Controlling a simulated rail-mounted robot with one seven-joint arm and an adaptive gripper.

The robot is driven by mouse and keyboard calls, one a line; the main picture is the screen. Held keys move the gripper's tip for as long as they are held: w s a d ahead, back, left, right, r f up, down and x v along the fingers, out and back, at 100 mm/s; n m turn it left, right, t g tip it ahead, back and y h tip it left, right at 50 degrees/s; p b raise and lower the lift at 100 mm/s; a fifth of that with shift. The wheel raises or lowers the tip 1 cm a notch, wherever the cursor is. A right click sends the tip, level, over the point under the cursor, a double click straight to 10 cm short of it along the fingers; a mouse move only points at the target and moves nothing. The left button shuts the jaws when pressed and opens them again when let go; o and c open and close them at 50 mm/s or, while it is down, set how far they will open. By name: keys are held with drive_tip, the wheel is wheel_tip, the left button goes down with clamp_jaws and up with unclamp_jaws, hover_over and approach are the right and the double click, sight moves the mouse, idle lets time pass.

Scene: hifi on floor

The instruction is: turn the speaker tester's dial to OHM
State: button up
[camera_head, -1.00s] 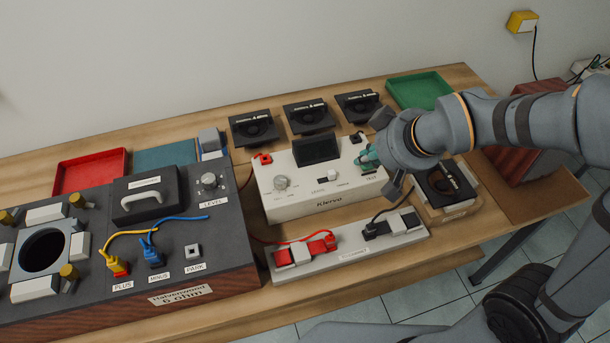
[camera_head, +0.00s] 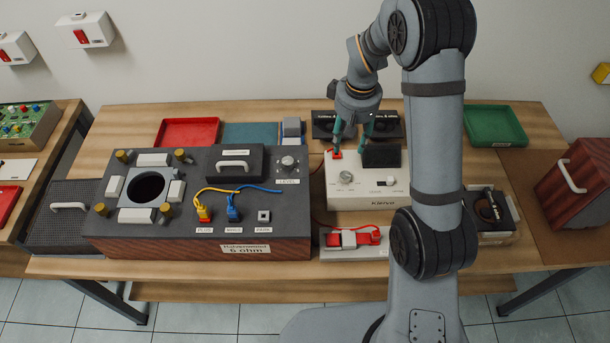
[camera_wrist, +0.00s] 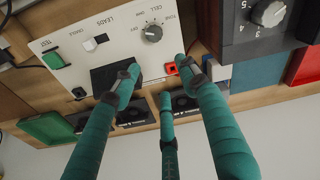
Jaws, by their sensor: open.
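The speaker tester (camera_head: 365,203) is a white box labelled Klervo. Its grey round dial (camera_head: 346,177) sits on the left of its top face. In the wrist view the dial (camera_wrist: 152,32) has OFF and CELL labels and another small label around it; I cannot read its pointer surely. My gripper (camera_head: 352,142) is open and empty, its teal fingers pointing down over the tester's back edge, behind the dial and apart from it. In the wrist view the gripper's fingertips (camera_wrist: 158,72) spread near the black screen (camera_wrist: 112,78) and red plug (camera_wrist: 171,69).
A dark speaker box (camera_head: 200,240) with a LEVEL knob (camera_head: 288,164) stands left of the tester. A lead holder (camera_head: 340,254) lies in front. Black speakers (camera_head: 323,124) stand behind. My arm hides the tester's right side. A green tray (camera_head: 494,127) is at the back right.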

sight(346, 175)
drive_tip(key=s+f+n, duration=0.1)
drive_tip(key=f, duration=0.2)
drive_tip(key=s+f+n, duration=0.1)
drive_tip(key=f, duration=0.2)
drive_tip(key=s+f+g+p, duration=0.1)
drive_tip(key=f, duration=0.3)
drive_tip(key=shift+s+a+n, duration=0.1)
drive_tip(key=shift+a+n, duration=0.05)
drive_tip(key=shift+n, duration=0.25)
drive_tip(key=shift+c, duration=0.3)
clamp_jaws()
